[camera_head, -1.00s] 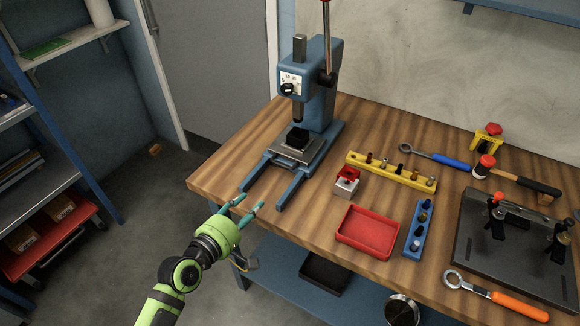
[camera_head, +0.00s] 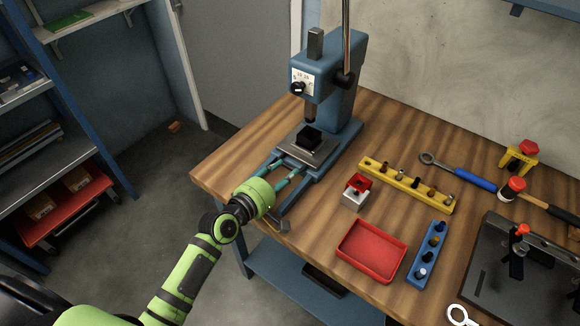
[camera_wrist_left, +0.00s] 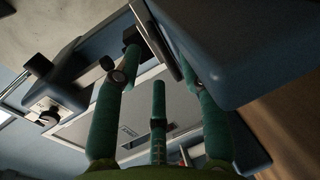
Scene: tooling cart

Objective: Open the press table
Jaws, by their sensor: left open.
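The blue press (camera_head: 343,83) stands upright at the back left of the workbench. Its press table, a grey metal plate (camera_head: 322,153), lies under the ram on the blue base, with a black block (camera_head: 309,138) on it. My left gripper (camera_head: 285,168) is low at the front of the plate, above the base's front rails. Its teal fingers are apart with nothing seen between them. In the left wrist view the fingers (camera_wrist_left: 158,68) spread in front of grey and blue press parts; contact cannot be told. My right gripper is not in view.
A red-topped small block (camera_head: 356,190), a yellow rack (camera_head: 405,185), a red tray (camera_head: 371,252) and a blue rack (camera_head: 429,252) lie right of the press. A wrench (camera_head: 460,174) and a dark fixture plate (camera_head: 520,272) are further right. The bench's left end is clear.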

